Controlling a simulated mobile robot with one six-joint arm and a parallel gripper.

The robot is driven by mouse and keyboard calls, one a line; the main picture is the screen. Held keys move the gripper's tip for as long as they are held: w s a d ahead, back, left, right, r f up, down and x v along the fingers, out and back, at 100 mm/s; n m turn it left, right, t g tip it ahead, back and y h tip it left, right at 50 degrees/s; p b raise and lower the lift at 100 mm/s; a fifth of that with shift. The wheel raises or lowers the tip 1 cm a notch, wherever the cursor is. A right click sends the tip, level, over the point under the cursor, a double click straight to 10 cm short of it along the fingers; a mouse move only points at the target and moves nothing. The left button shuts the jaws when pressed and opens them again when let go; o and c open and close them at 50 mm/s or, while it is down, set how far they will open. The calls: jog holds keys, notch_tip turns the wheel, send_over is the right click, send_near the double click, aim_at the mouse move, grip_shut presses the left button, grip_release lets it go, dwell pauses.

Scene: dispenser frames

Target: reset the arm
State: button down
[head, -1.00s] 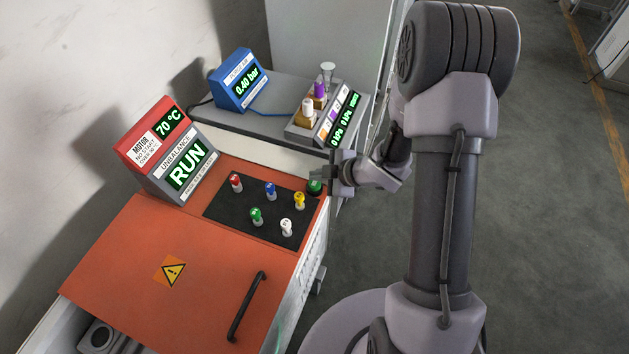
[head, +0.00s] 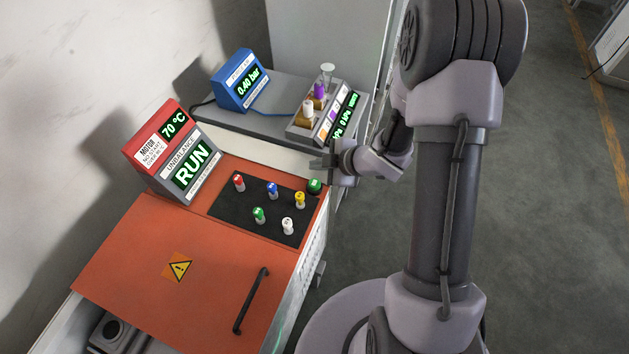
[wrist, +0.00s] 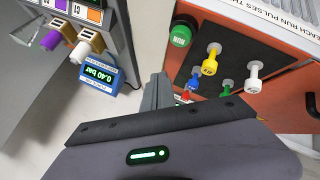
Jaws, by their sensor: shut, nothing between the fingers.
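My gripper (head: 322,163) is shut and empty. In the head view it hangs in the air just above and behind the green RUN button (head: 314,186), apart from it. My arm (head: 440,210) rises along the right of the head view. In the wrist view the gripper's fingers (wrist: 158,92) point up the picture, with the RUN button (wrist: 181,36) to their right. The black panel (head: 225,212) carries red, blue, yellow, green and white knobs. The red display box (head: 160,135) reads 70 °C, and the panel below it (head: 190,168) reads RUN.
The orange cabinet top (head: 130,250) has a black handle (head: 250,300). Behind it, a grey bench (head: 215,118) holds a blue gauge (head: 239,80) reading 0.40 bar and a dispenser rack (head: 300,128) with several vials. Open floor (head: 560,200) lies to the right.

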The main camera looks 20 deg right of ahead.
dwell(0.3)
jog(key=w+d+r+m+t+h, duration=0.1)
jog(key=w+d+r+m+h, duration=0.1)
jog(key=d+r+m+h, duration=0.45)
jog(key=s+r+m+b, duration=0.2)
jog(key=s+r+m, duration=0.5)
jog(key=r, duration=0.6)
jog(key=s+a+r+m+g+y, duration=0.1)
jog(key=s+a+m, duration=0.1)
jog(key=s, duration=0.4)
jog(key=s+a+r+m+y, duration=0.1)
jog(key=s+a+r+m, duration=0.1)
jog(key=s+a, duration=0.3)
jog(key=s+a+r+m+g+y, duration=0.1)
jog(key=s+a+m, duration=0.2)
jog(key=s, duration=0.5)
jog(key=shift+s+a+r+g+b, duration=0.25)
jog(key=shift+a+g+b, duration=0.1)
jog(key=shift+a, duration=0.2)
dwell(2.4)
